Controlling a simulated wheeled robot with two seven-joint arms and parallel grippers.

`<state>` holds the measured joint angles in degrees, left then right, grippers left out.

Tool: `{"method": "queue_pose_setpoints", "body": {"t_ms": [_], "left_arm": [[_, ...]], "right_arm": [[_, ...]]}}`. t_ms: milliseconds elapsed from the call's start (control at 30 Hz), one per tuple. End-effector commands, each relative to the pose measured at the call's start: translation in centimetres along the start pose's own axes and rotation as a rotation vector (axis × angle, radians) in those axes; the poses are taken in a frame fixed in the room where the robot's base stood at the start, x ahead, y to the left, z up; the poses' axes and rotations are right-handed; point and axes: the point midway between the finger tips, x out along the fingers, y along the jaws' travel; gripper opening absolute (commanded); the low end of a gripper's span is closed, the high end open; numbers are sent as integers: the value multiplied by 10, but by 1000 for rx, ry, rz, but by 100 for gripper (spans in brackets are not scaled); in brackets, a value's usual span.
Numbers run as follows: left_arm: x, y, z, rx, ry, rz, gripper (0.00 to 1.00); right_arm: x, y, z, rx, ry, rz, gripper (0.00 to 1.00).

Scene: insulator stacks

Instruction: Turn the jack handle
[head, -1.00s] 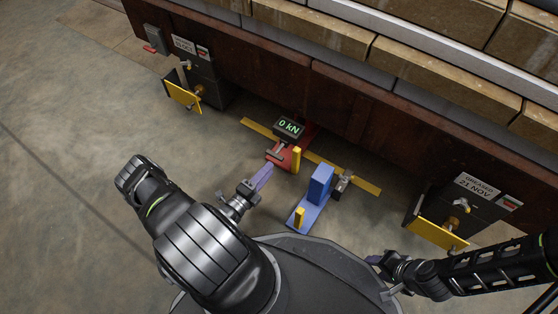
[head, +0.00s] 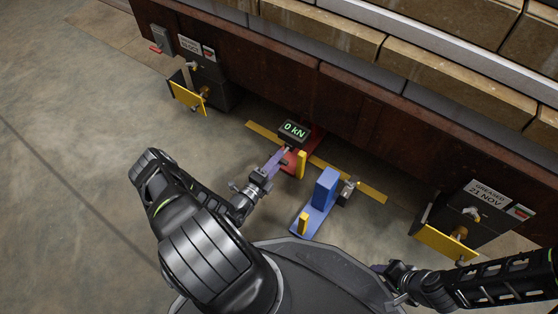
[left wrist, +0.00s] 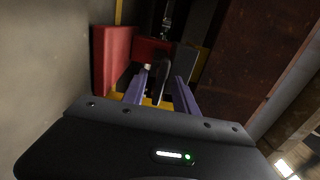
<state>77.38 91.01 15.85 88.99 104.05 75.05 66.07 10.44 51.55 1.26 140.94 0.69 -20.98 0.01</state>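A red jack (head: 288,167) stands on the floor by the dark red beam, below a display reading 0 kN (head: 294,130). In the left wrist view its red body (left wrist: 112,58) is at upper left. My left gripper (head: 279,158) reaches the jack's near side. In the left wrist view its two purple fingers (left wrist: 163,86) are apart, with a dark bar, probably the jack handle (left wrist: 163,78), between their tips. I cannot tell whether they touch it. In the head view the gripper hides the handle. My right gripper (head: 380,268) is low at right; its fingers are too small to judge.
A blue jack (head: 324,190) with a yellow post stands right of the red one. A yellow strip (head: 372,193) lies along the floor. Dark boxes with yellow plates (head: 188,97) (head: 444,241) flank both sides under the beam (head: 345,104). Open floor lies at left.

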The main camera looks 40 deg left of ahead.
Motion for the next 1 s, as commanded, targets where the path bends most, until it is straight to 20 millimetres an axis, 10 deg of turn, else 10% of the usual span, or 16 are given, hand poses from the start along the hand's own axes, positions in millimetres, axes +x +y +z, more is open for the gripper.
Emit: {"method": "queue_pose_setpoints", "body": {"t_ms": [400,800,1000], "left_arm": [[11,0,0,0,0,0,34],[11,0,-1,-1,1,0,1],[11,0,-1,-1,1,0,0]], "right_arm": [[3,1,-1,0,1,-1,44],[3,1,0,0,1,-1,44],[3,1,0,0,0,-1,44]]}}
